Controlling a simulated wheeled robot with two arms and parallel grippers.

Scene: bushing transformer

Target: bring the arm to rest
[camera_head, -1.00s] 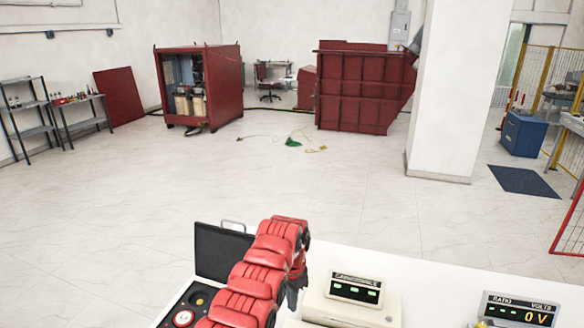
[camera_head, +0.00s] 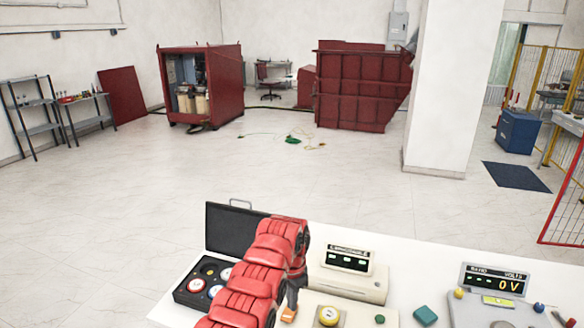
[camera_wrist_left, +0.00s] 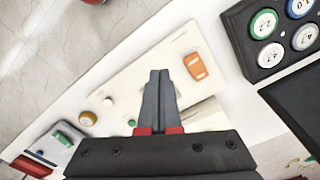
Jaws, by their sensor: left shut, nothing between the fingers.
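My left arm, with red padded covers, reaches in from the bottom of the head view over the white table (camera_head: 420,262). My left gripper (camera_head: 292,300) is partly hidden behind the arm's end there. In the left wrist view its two grey fingers (camera_wrist_left: 160,73) are together with nothing between them, above a cream panel (camera_wrist_left: 135,78). An orange part (camera_wrist_left: 195,67) lies just right of the fingertips, apart from them in the picture. My right gripper is not in view.
An open black case (camera_head: 231,230) with round coloured pieces stands left of the arm. A cream meter box (camera_head: 348,280) and a voltage display (camera_head: 494,281) reading 0 V stand to the right.

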